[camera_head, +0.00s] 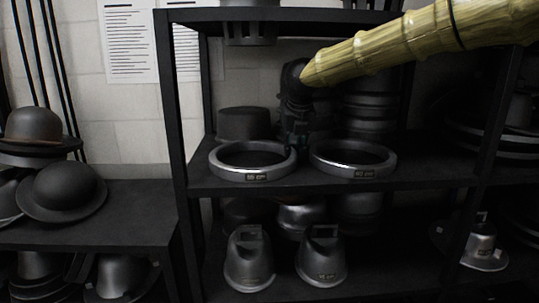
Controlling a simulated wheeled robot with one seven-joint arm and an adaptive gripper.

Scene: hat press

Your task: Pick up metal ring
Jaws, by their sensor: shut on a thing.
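Two metal rings sit side by side on the middle shelf. The left metal ring (231,175) is silver-grey with a small label on its front. The right metal ring (343,172) looks alike. My gripper (294,147) reaches down from above and is shut on the right-hand rim of the left ring, close to the gap between the rings. The fingertips are dark and hard to make out against the shelf. The left ring looks level and at shelf height; I cannot tell whether it is lifted.
The black shelf (290,184) has an upright post (172,110) on the left. A dark hat (243,124) stands behind the left ring, and stacked dark forms (370,120) stand behind the right. Two metal forms (249,264) sit below. Hats (62,190) lie on the left table.

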